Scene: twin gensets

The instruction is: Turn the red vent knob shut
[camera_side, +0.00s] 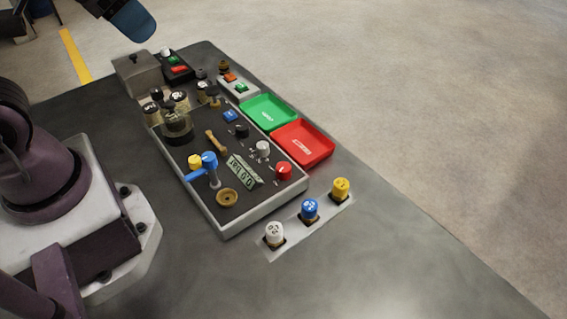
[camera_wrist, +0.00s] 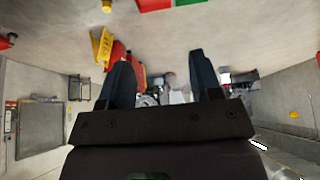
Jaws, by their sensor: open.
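The red vent knob (camera_side: 284,171) stands at the near right corner of the grey panel (camera_side: 232,226) in the side view, with a small white mark on the panel beside it. Its exact turn angle is too small to tell. My gripper (camera_wrist: 161,80) shows in the wrist view with its two dark fingers spread apart and nothing between them. A small red thing (camera_wrist: 7,41) at the left edge of the wrist view cannot be identified for sure.
Red (camera_side: 318,157) and green (camera_side: 287,113) trays lie behind. White (camera_side: 274,232), blue (camera_side: 309,208) and yellow (camera_side: 341,186) caps stand in front. The table's right front is clear.

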